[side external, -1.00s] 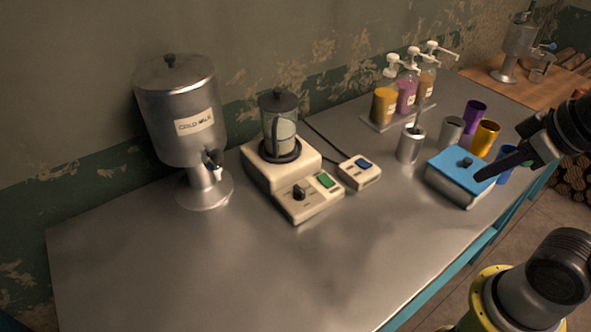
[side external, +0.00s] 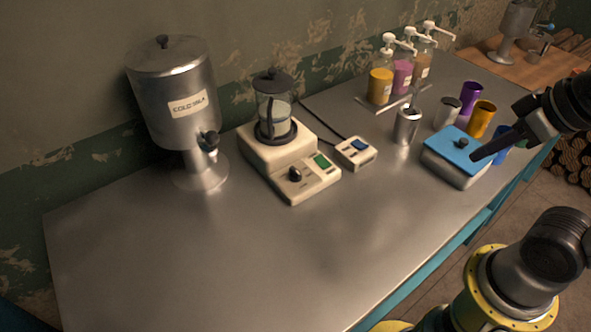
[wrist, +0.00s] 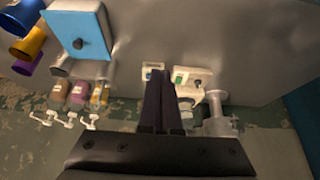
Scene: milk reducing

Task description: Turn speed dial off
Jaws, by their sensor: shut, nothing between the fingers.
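The speed dial (side external: 295,174) is a small black knob on the front panel of the cream blender base (side external: 258,153). A green switch (side external: 322,161) sits to its right on the same panel. A lidded clear jug (side external: 274,110) stands on the base. My gripper (side external: 474,157) is shut and empty, well to the right of the dial, over or close to the blue-lidded box. In the wrist view, my shut fingers (wrist: 162,75) overlap the cream units, and the green switch (wrist: 180,78) shows beside them. I cannot make out the dial's setting.
A cream box with a blue switch (side external: 356,151) stands right of the blender, with a cable behind. A metal milk dispenser (side external: 180,115) stands left. The blue-lidded box (side external: 448,146), metal cup (side external: 407,126), coloured cups and pump bottles (side external: 380,88) are right. The front-left counter is clear.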

